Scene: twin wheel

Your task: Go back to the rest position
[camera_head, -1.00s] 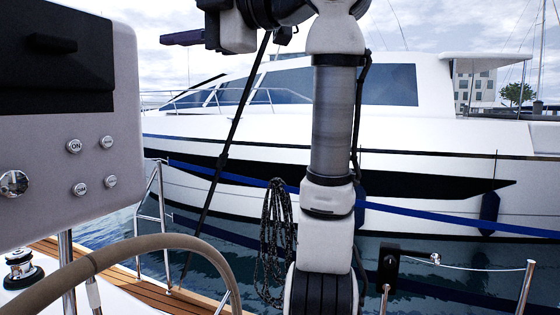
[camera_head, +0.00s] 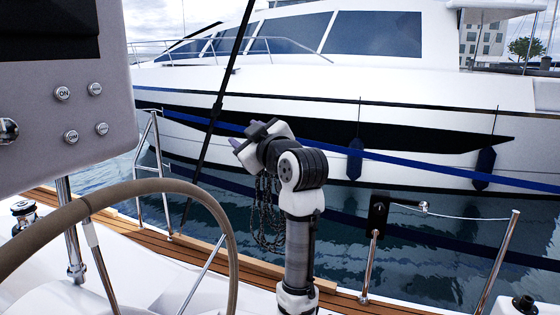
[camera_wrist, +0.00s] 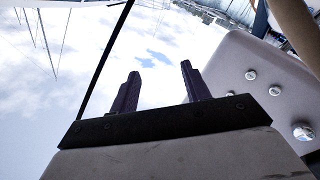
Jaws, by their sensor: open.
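My gripper (camera_wrist: 160,88) shows in the wrist view with its two dark fingers apart and nothing between them. The panel also shows at the right of the wrist view (camera_wrist: 250,100).
The steering wheel (camera_head: 150,188) curves across the lower left. A dark stay (camera_head: 222,95) runs behind my arm, with a coiled rope (camera_head: 266,215) near it. Steel rail posts (camera_head: 500,258) and a black lever box (camera_head: 377,212) stand at right. A white yacht (camera_head: 400,100) lies across the water.

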